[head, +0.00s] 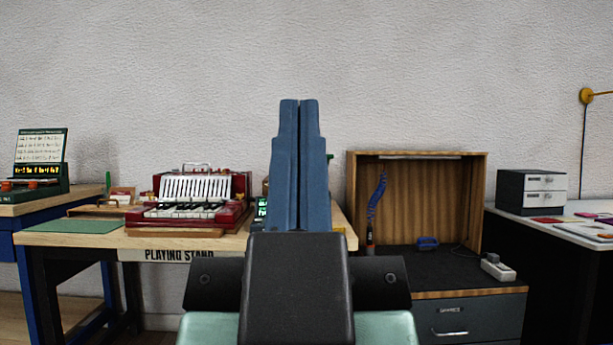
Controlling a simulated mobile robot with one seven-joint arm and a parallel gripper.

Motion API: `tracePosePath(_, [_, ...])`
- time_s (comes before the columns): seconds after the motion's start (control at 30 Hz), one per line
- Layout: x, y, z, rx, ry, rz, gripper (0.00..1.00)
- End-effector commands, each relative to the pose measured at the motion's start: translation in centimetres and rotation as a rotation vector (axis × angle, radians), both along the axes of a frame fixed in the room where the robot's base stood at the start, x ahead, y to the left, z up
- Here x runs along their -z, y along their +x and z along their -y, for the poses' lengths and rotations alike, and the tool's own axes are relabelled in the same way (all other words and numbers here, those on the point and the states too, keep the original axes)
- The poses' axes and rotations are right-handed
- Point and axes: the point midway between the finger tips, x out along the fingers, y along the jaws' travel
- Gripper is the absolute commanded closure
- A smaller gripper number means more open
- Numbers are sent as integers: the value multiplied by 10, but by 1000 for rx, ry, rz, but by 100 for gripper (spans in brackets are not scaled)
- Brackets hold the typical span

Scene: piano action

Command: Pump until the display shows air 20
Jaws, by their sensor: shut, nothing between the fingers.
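My gripper (299,104) is in the middle of the head view, with its blue fingers pointing up and pressed together. It is shut and empty, apart from everything on the stand. A red keyboard instrument (239,213) with black and white keys and a white ribbed part (195,188) sits on the playing stand, left of my gripper. A small dark display (262,207) with green characters shows just left of my fingers. It is partly hidden by them, and its reading is too small to tell. I cannot make out which part is the pump.
The wooden playing stand (146,243) has a green mat (76,226) at its left. A green device with a lit panel (40,170) stands on the far left table. At right are an open wooden booth (355,190) and a drawer box (531,192).

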Motion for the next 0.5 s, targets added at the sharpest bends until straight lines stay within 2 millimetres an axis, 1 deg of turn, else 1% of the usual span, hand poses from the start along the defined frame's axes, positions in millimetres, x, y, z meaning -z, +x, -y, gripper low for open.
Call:
tracePosePath(0.03, [-15, 0, 0, 0, 0, 0, 100])
tracePosePath(0.17, [-48, 0, 0, 0, 0, 0, 100])
tracePosePath(0.27, [-80, 0, 0, 0, 0, 1, 100])
tracePosePath(0.3, [-94, 0, 0, 0, 0, 1, 100])
tracePosePath(0.5, [-163, 0, 0, -1, -1, 1, 100])
